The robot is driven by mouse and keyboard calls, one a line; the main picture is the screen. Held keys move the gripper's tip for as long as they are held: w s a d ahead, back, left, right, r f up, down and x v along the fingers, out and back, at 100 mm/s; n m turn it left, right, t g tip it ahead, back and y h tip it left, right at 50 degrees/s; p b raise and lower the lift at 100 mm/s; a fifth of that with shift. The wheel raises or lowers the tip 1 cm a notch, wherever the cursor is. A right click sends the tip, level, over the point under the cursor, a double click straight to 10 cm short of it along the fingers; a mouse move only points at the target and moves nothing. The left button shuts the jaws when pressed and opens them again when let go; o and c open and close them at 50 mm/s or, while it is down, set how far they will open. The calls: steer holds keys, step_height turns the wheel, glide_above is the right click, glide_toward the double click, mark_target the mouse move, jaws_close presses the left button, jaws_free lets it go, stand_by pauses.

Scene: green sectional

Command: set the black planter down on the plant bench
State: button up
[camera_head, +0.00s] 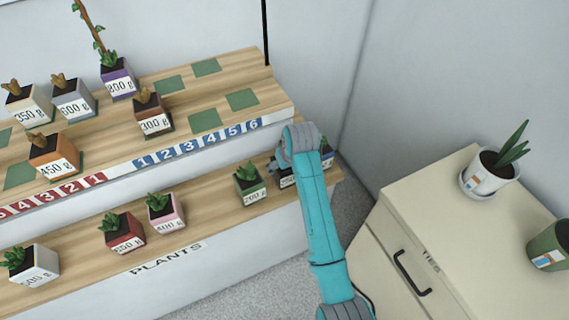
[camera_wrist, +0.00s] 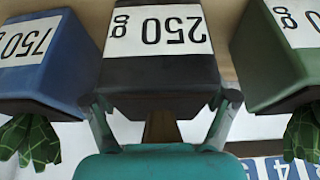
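The black planter (camera_head: 286,179) is at the right part of the lower bench shelf, partly hidden by my arm. In the wrist view the black planter (camera_wrist: 160,72) appears upside down with its 250 g label. My gripper (camera_wrist: 162,103) has one finger at each side of its rim, and both seem to touch it. The plant bench (camera_head: 205,219) is the lower wooden shelf marked PLANTS. Whether the planter's base touches the shelf is hidden.
The green 200 g planter (camera_head: 249,185) and blue 750 g planter (camera_wrist: 45,62) stand close on either side. Red (camera_head: 123,234), pink (camera_head: 166,214) and white (camera_head: 33,265) planters are further left. The numbered upper shelf (camera_head: 225,119) rises behind. A cream cabinet (camera_head: 420,205) stands right.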

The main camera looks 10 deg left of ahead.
steer(key=shift+o, duration=0.2)
steer(key=shift+r, duration=0.15)
steer(key=shift+r, duration=0.3)
steer(key=v, duration=1.1)
steer(key=shift+r, duration=0.2)
steer(key=shift+s+d, duration=0.1)
